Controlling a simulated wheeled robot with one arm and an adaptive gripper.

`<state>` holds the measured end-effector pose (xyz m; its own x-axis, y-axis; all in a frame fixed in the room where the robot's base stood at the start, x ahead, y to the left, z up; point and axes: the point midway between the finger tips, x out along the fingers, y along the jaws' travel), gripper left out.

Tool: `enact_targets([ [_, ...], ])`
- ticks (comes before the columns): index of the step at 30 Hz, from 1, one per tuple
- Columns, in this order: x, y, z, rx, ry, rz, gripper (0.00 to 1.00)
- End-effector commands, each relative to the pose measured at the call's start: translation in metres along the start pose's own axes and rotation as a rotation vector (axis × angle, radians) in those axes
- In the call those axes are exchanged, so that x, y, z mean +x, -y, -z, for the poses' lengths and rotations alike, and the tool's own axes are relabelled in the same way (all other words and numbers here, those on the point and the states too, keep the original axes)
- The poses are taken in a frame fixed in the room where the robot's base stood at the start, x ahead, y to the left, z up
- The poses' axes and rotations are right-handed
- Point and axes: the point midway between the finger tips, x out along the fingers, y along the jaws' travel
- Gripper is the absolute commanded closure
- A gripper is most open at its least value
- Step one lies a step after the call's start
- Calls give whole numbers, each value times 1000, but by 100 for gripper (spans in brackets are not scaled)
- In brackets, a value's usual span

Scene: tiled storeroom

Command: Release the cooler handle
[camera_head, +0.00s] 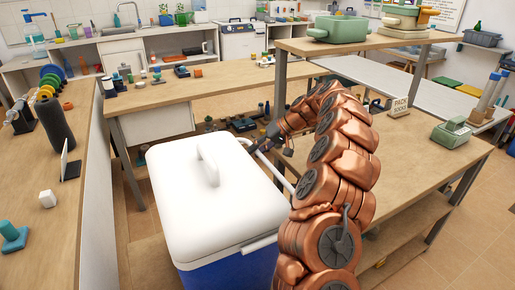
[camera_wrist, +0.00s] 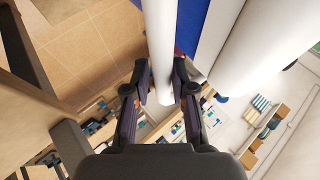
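The cooler (camera_head: 190,200) has a white lid with a raised grip on top and a blue body. It stands in the aisle at the middle of the head view. Its white bar handle (camera_head: 275,174) runs along its right side, partly behind my arm. In the wrist view the handle (camera_wrist: 160,45) comes down from the top edge between the two dark fingers of my gripper (camera_wrist: 160,82). The fingers lie against both sides of the bar. In the head view my gripper (camera_head: 268,142) is small at the cooler's far right corner.
A wooden table (camera_head: 425,165) with a "PACK BOOKS" sign (camera_head: 400,105) and a green device (camera_head: 451,132) is close on the right. A long counter (camera_head: 85,150) runs along the left. Another table (camera_head: 200,85) stands behind the cooler.

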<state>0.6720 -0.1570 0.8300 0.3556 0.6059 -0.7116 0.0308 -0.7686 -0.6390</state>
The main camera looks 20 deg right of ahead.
Motion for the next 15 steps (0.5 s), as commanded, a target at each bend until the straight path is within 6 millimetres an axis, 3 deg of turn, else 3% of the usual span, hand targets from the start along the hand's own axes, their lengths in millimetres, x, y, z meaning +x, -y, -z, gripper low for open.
enact_targets([
  [6,0,-3,-1,3,0,-4,57],
  [15,-2,-1,1,1,-4,-2,57],
])
